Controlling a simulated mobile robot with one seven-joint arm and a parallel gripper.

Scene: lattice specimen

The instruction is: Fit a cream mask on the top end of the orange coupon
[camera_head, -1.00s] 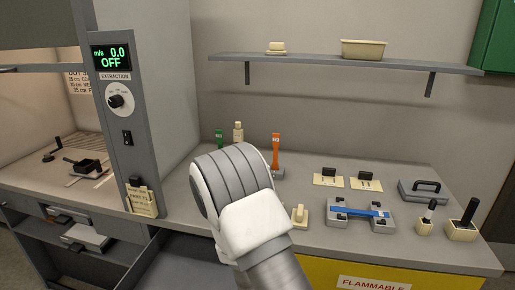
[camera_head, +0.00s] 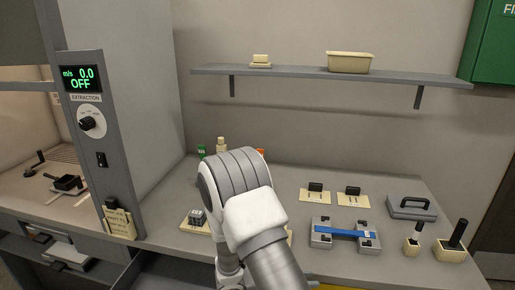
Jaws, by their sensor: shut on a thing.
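The orange coupon shows only as a small orange tip (camera_head: 260,152) above my arm's rounded white and grey link. The rest of it is hidden behind that link. My gripper is hidden behind my own arm, so its fingers and anything between them do not show. Two flat cream pieces with black blocks on them, a left one (camera_head: 312,198) and a right one (camera_head: 350,200), lie on the bench to the right of my arm. I cannot tell whether these are the cream masks.
A grey fixture holding a blue bar (camera_head: 345,234) lies at the bench's front right. A grey handled block (camera_head: 411,208) and cream holders (camera_head: 450,255) stand farther right. A cream base with a dark block (camera_head: 195,222) is left of my arm. A shelf (camera_head: 290,71) spans the wall.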

